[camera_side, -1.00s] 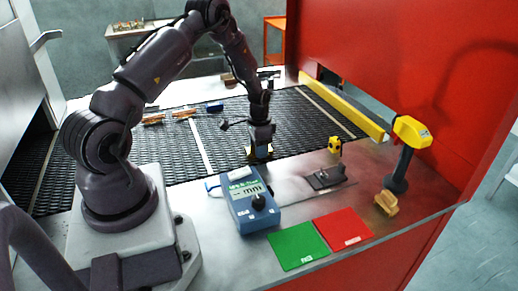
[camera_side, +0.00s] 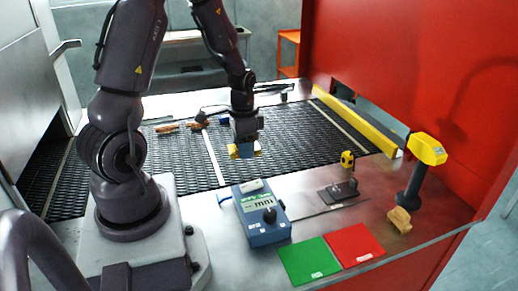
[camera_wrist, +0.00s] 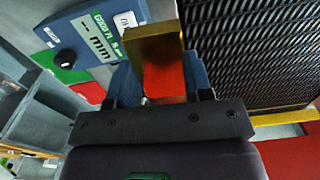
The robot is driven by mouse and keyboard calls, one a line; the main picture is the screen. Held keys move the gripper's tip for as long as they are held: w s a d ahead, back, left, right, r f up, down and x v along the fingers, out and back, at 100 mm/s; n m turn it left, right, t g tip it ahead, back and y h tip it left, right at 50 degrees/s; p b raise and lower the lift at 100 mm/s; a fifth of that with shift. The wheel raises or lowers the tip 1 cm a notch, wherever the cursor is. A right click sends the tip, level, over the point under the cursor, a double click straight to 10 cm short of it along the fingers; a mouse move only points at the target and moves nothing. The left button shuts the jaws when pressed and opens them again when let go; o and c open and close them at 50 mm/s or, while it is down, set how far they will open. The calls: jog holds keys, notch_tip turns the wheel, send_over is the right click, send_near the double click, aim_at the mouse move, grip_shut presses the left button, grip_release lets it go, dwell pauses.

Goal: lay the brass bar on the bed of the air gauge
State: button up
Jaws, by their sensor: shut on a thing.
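My gripper (camera_side: 244,152) is shut on the brass bar (camera_side: 234,151) and holds it above the near part of the mesh belt. In the wrist view the bar (camera_wrist: 155,42) sits between the blue fingers of my gripper (camera_wrist: 163,80), its face reflecting red. The blue gauge box (camera_side: 248,229), with an "mm" display and black knob, stands on the steel table in front of my gripper. Right of it is a dark flat plate (camera_side: 333,194) with a small upright part, apart from the bar; I cannot tell for sure whether this is the gauge's bed.
A green mat (camera_side: 308,261) and a red mat (camera_side: 354,244) lie at the table's front. A yellow-headed device (camera_side: 427,150) stands at right beside a brass-coloured block (camera_side: 399,220). A yellow rail (camera_side: 355,122) borders the belt (camera_side: 285,140). Several pieces (camera_side: 166,128) lie farther back.

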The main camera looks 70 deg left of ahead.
jog(key=w+d+r+m, duration=0.1)
jog(key=d+r+m, duration=0.1)
jog(key=d, duration=0.7)
jog(key=n, duration=0.3)
send_over(303, 204)
jog(key=f, duration=1)
jog(key=shift+s, duration=0.25)
jog(key=shift+w+f, duration=0.15)
jog(key=shift+f, duration=0.15)
jog(key=shift+w+f, duration=0.1)
jog(key=shift+f, duration=1.5)
jog(key=shift+f, duration=0.15)
jog(key=o, duration=1.2)
